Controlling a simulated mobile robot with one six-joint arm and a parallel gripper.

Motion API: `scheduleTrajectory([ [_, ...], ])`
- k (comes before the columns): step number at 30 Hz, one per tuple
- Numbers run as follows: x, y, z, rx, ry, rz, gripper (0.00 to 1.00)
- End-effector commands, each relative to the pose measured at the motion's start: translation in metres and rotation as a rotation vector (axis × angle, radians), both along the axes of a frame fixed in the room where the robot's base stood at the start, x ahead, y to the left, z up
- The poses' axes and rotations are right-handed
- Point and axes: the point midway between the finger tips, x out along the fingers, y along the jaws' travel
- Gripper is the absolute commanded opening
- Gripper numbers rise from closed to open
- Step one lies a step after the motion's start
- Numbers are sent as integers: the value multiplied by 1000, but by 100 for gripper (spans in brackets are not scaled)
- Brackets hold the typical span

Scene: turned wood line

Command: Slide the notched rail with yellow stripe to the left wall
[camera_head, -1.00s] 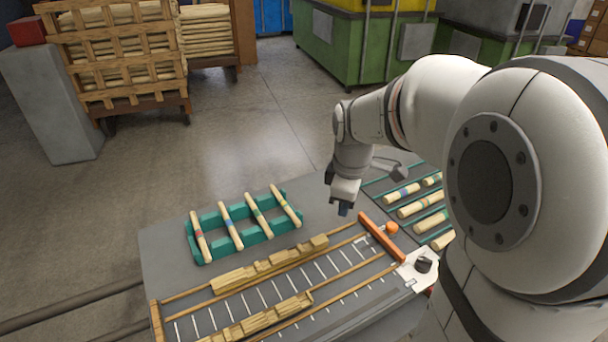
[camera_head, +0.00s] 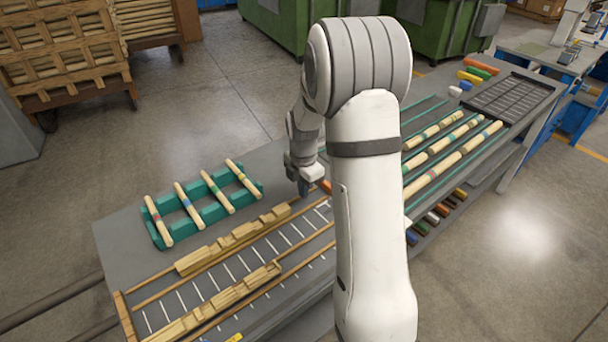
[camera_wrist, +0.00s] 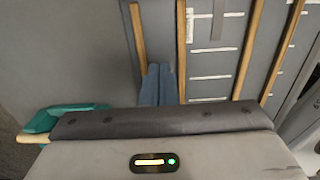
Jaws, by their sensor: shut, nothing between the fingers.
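Two notched wooden rails lie in lanes on the grey table: a back rail (camera_head: 233,240) and a front rail (camera_head: 222,300). I cannot make out a yellow stripe on either one; a small yellow patch (camera_head: 235,338) shows at the bottom picture edge. A wooden end bar (camera_head: 126,318) closes the lanes at the left. My gripper (camera_head: 304,190) is shut and empty, pointing down just beyond the right end of the back rail. In the wrist view its blue fingers (camera_wrist: 158,85) are together between two wooden lane strips. No notched rail shows there.
A teal rack (camera_head: 160,238) with several striped spindles stands behind the lanes at left. An orange bar (camera_head: 325,186) is partly hidden by my arm. Striped spindles (camera_head: 455,160) lie in a rack at right. My arm covers the lanes' right end.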

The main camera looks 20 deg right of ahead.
Motion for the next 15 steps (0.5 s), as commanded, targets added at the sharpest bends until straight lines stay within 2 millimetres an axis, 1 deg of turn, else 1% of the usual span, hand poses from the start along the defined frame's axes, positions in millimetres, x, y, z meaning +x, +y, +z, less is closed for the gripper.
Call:
scheduleTrajectory([
  [1,-1,0,-11,1,4,0,0],
  [3,-1,0,-24,1,4,-1,0],
  [4,-2,8,-20,1,1,3,0],
  [6,-6,18,-18,0,0,3,0],
  [9,-9,29,-19,0,-1,1,0],
  [12,-11,35,-19,0,-1,0,0],
  [15,-12,37,-20,0,-1,-1,0],
])
